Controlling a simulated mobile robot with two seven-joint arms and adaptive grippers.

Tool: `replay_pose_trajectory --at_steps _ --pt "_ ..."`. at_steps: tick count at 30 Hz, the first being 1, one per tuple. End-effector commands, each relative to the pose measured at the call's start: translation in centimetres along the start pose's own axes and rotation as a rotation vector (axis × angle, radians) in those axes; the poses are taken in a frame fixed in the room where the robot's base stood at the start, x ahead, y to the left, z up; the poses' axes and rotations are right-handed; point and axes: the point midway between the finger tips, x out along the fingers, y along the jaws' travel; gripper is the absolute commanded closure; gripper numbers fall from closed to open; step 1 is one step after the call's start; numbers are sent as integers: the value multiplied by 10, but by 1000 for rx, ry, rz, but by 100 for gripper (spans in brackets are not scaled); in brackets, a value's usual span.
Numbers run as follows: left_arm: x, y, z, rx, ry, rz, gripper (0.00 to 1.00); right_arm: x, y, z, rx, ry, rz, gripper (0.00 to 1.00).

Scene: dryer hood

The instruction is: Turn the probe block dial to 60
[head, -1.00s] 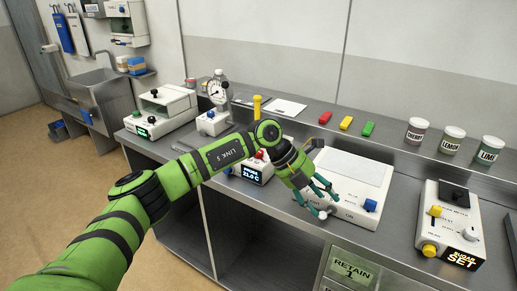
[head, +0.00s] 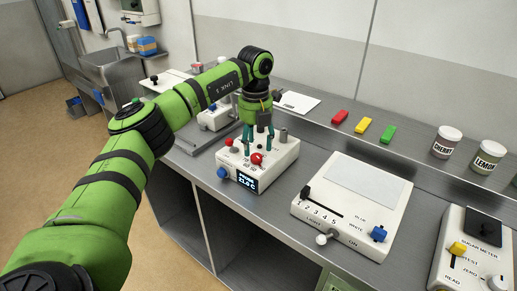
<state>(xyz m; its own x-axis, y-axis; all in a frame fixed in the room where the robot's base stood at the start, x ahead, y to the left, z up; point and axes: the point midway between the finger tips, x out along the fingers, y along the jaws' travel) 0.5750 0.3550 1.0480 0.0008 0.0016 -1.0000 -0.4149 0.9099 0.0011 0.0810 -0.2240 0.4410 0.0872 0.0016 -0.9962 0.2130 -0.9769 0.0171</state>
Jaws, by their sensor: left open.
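The probe block (head: 283,163) is a white box with a lit display (head: 247,182) on its front. The display reads about 21.0 C, in small text. A blue knob (head: 222,173) sits at its front left corner. A red knob (head: 257,158) and a grey post (head: 283,136) stand on its top. I cannot tell which knob is the dial. My left gripper (head: 247,148) points down over the block's top, with its teal fingers apart among the posts. It holds nothing visible, and contact is unclear. Its fingers partly hide the block's rear top. My right gripper is out of view.
A white light box (head: 350,210) with a slider and a blue knob stands right of the block. A sugar meter (head: 470,255) is at the far right. Red, yellow and green blocks (head: 362,126) and jars (head: 446,142) line the back ledge. Bare counter separates the devices.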

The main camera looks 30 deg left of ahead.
Motion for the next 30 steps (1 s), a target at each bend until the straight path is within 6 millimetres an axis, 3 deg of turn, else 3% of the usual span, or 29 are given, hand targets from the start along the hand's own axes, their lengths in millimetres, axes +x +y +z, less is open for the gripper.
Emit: replay_pose_trajectory --at_steps 3,6,15,18,22,23,30 --pt "18 0 -1 1 2 1 44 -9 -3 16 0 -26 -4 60" --pt "29 0 0 1 1 0 44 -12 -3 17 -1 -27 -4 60" --pt "40 -1 0 2 -1 -2 44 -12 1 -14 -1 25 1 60" --pt "40 -1 0 2 -1 -2 44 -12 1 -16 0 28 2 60" --pt "40 -1 0 2 -1 -2 96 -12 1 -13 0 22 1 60" --pt "40 -1 0 2 -1 -2 100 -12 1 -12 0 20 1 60" --pt "40 -1 0 6 -2 -2 100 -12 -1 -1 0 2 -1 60"
